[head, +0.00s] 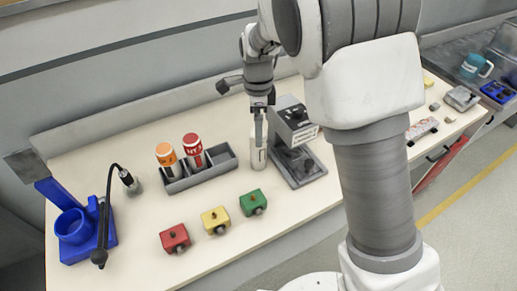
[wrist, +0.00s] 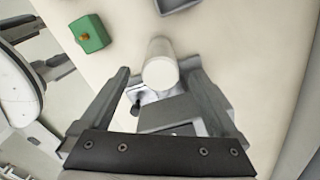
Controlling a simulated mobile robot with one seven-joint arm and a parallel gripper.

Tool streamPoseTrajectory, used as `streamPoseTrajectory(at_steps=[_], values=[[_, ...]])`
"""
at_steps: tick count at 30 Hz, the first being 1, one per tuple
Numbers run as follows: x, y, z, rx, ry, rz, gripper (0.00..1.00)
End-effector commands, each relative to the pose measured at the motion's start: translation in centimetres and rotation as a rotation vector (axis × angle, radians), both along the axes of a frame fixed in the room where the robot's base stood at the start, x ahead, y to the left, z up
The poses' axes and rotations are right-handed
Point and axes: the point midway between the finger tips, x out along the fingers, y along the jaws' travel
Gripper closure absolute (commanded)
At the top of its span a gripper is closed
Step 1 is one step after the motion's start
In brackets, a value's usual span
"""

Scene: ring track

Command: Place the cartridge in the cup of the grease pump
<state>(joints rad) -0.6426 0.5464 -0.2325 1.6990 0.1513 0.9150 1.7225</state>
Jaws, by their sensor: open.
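The blue grease pump (head: 100,240) stands at the left end of the bench, with its round open cup (head: 75,227) at the front. A white cylinder (head: 258,158), perhaps a cartridge, stands upright right of the grey rack. An orange-topped cartridge (head: 168,160) and a red cartridge (head: 194,153) stand in the rack. My gripper (head: 258,132) points down at the white cylinder. In the wrist view my open gripper (wrist: 158,68) has the white cylinder (wrist: 160,68) between its fingertips, with gaps on both sides. I cannot tell how far down the fingers reach.
The grey rack (head: 218,162) has empty room at its right end. A dark grey machine (head: 296,125) stands close right of the white cylinder. Red (head: 175,238), yellow (head: 215,220) and green (head: 253,202) blocks sit along the front. A black hose (head: 107,205) arches over the pump.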

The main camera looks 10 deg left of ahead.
Motion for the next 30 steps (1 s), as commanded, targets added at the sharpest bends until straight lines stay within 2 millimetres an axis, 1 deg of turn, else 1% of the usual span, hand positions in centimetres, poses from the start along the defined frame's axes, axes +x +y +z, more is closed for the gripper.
streamPoseTrajectory(at_steps=[1, 3, 6, 11, 18, 21, 24, 29, 30], values=[[0.0, 0.0, -1.1, -0.002, 0.003, 0.0, 0.04], [0.0, -0.1, -2.2, -0.001, 0.002, 0.0, 0.04], [0.0, 0.0, -3.3, 0.0, 0.001, 0.0, 0.04], [0.0, -0.1, -4.1, 0.0, 0.0, -0.001, 0.04], [0.0, -0.1, -7.7, 0.0, 0.002, -0.001, 0.04], [0.0, -0.1, -8.6, 0.0, 0.001, 0.0, 0.04], [0.0, -0.1, -9.0, 0.001, -0.001, 0.0, 0.04], [0.0, 0.0, -9.0, 0.001, -0.001, 0.0, 0.04], [0.0, 0.0, -9.0, 0.001, -0.001, 0.0, 0.08]])
